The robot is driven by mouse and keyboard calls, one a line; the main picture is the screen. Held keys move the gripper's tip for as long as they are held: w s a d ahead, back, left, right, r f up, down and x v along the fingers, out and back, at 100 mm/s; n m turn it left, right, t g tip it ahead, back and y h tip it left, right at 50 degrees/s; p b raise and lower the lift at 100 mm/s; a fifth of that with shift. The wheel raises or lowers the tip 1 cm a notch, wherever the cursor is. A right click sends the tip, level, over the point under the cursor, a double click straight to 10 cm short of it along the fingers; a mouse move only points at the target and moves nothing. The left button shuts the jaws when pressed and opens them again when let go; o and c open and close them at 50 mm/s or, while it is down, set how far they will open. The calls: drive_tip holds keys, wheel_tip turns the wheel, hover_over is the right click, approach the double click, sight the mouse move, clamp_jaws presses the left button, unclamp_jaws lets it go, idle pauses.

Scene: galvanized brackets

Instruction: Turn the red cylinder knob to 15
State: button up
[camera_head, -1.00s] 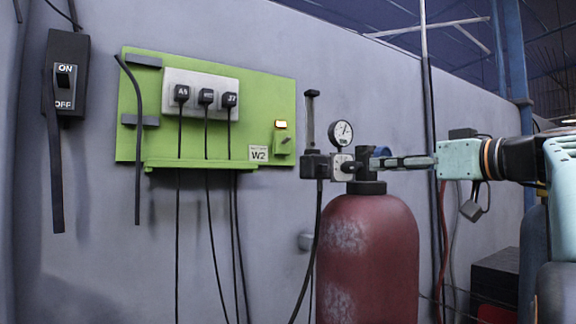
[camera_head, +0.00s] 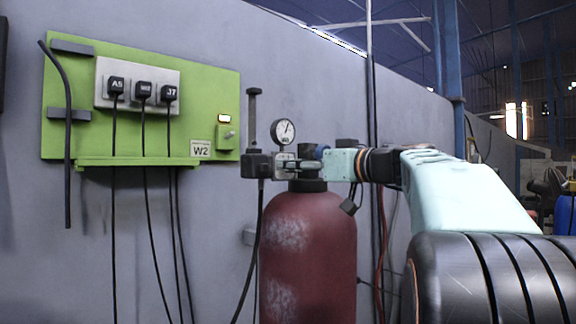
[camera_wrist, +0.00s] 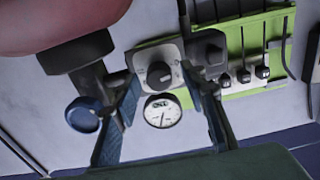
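The red cylinder (camera_head: 308,245) stands by the wall, and its upper edge shows inverted in the wrist view (camera_wrist: 55,22). Its dark round knob (camera_wrist: 160,75) has a light pointer mark and sits on a pale dial plate (camera_wrist: 148,56). The plate also shows in the head view (camera_head: 281,174). The dial numbers are too small to read. My gripper (camera_wrist: 163,84) is open, with one blue-grey finger on each side of the knob. I cannot tell whether the fingers touch it. In the head view my fingers partly hide the knob area.
A white pressure gauge (camera_head: 283,130) sits just above the plate. A blue round part (camera_wrist: 83,116) is beside the valve. A green board (camera_head: 215,100) with several black plugs hangs on the wall to the left. A black hose (camera_head: 250,260) hangs from the valve.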

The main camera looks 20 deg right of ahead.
clamp_jaws()
drive_tip(key=shift+d+f+m+p, duration=0.15)
drive_tip(key=shift+m+p, duration=0.65)
drive_tip(key=shift+m, duration=5.15)
drive_tip(key=shift+f+m+p, duration=0.1)
drive_tip(key=shift+m+p, duration=0.65)
drive_tip(key=shift+m, duration=5.2)
